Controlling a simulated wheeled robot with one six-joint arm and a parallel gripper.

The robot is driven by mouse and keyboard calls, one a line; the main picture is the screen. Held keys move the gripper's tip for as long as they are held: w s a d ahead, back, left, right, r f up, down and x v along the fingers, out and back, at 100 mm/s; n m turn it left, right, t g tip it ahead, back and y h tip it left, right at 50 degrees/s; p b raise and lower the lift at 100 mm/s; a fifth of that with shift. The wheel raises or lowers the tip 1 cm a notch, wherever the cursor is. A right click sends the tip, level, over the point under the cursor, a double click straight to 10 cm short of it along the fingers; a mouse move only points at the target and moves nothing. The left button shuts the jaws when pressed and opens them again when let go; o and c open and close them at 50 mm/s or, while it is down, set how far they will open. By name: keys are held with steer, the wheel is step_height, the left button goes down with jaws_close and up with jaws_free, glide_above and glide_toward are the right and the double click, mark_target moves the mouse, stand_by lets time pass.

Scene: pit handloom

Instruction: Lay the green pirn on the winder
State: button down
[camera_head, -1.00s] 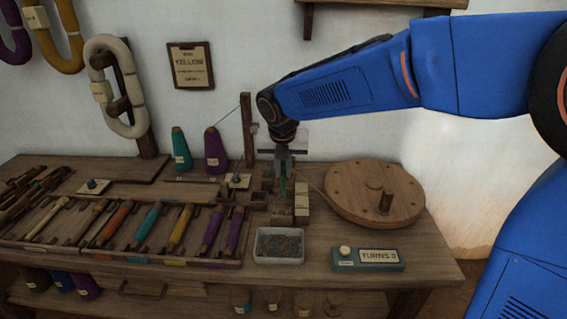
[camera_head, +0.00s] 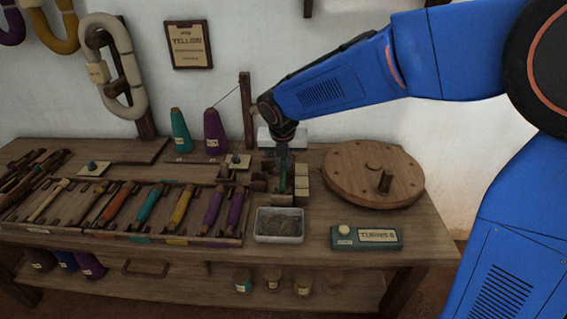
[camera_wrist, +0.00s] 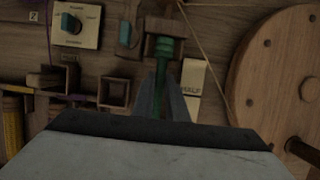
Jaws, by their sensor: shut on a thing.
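My gripper (camera_head: 283,172) is shut on the green pirn (camera_wrist: 166,75), pointing down at the winder. In the wrist view the green pirn stands out between the two fingers, and its far end meets a wooden block of the winder (camera_wrist: 164,24). In the head view a strip of green (camera_head: 283,184) shows below the fingers, among the winder's small wooden blocks. I cannot tell whether the pirn rests fully on the winder; the fingers hide its near part.
A large round wooden wheel (camera_head: 373,174) with an upright handle stands right of the winder. A metal tray (camera_head: 279,238) and a teal turns counter (camera_head: 366,250) are in front. A rack of colored pirns (camera_head: 150,240) lies left. Teal and purple cones (camera_head: 215,132) stand behind.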

steer(key=c, duration=1.4)
jaws_free()
steer(key=shift+o, duration=0.2)
steer(key=shift+r, duration=4)
steer(key=shift+d, duration=0.1)
steer(key=s+d+r+m, duration=0.1)
steer(key=s+d+m, duration=0.5)
steer(key=d+m, duration=0.3)
steer(key=s+d+r+m, duration=0.2)
steer(key=s+d+m, duration=0.45)
steer(key=d, duration=0.35)
steer(key=s+d+f+m, duration=0.3)
steer(key=s+d+m, duration=0.2)
steer(key=s+m, duration=0.4)
steer(key=s+d+f+m, duration=0.3)
steer(key=s+d+m, duration=0.2)
steer(key=s+m, duration=0.3)
steer(key=m, duration=0.3)
steer(key=shift+s+d+f+t, duration=0.2)
steer(key=shift+s+d+t, duration=0.1)
steer(key=shift+s+t, duration=0.1)
